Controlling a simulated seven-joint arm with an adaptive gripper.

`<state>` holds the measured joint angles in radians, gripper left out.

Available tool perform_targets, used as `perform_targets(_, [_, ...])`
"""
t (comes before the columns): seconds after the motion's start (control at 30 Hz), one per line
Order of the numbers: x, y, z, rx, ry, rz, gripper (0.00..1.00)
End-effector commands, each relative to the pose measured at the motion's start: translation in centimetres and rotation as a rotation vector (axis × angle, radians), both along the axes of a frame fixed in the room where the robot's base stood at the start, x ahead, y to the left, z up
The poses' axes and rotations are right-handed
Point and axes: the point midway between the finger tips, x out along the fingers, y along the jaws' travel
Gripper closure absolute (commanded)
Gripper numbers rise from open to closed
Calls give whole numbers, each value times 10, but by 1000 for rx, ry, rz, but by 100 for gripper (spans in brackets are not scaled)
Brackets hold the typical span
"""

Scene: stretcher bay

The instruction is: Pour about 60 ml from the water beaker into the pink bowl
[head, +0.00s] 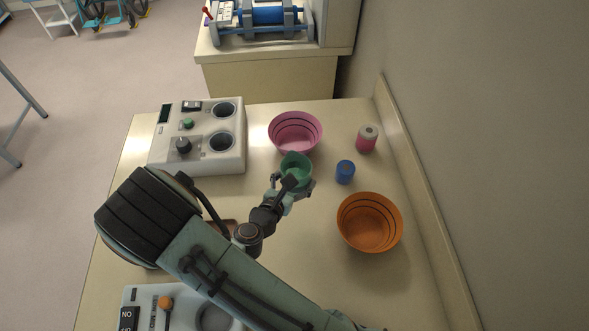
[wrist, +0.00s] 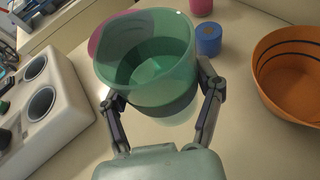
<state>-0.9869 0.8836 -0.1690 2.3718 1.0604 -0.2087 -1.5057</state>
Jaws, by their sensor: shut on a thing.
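A green see-through beaker (head: 296,166) is held in my gripper (head: 291,186), which is shut around its sides. In the wrist view the beaker (wrist: 146,62) sits between both fingers of my gripper (wrist: 160,108), with liquid showing low inside. It looks close to upright; a slight tilt cannot be ruled out. The pink bowl (head: 295,131) with dark rings stands just behind the beaker in the head view. In the wrist view the pink bowl (wrist: 100,42) is mostly hidden behind the beaker. I cannot see whether the bowl holds any liquid.
An orange bowl (head: 369,222) stands to the right. A blue cylinder (head: 345,172) and a pink jar with a grey top (head: 367,138) stand right of the pink bowl. A white device with round wells (head: 201,137) is at left. A wall edges the table at right.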

Motion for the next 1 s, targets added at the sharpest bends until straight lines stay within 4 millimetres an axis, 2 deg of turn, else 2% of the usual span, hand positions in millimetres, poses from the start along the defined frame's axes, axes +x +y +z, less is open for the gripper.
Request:
perform_targets(0.13, [-5, -5, 1, -3, 0, -22, 74])
perform_targets(0.27, [-1, 1, -2, 0, -3, -48, 74])
perform_targets(0.47, [19, 19, -7, 1, -4, -92, 74])
perform_targets(0.67, [63, 46, -14, 1, -6, -143, 74])
perform_targets(1.0, [159, 90, -3, -4, -3, -123, 74])
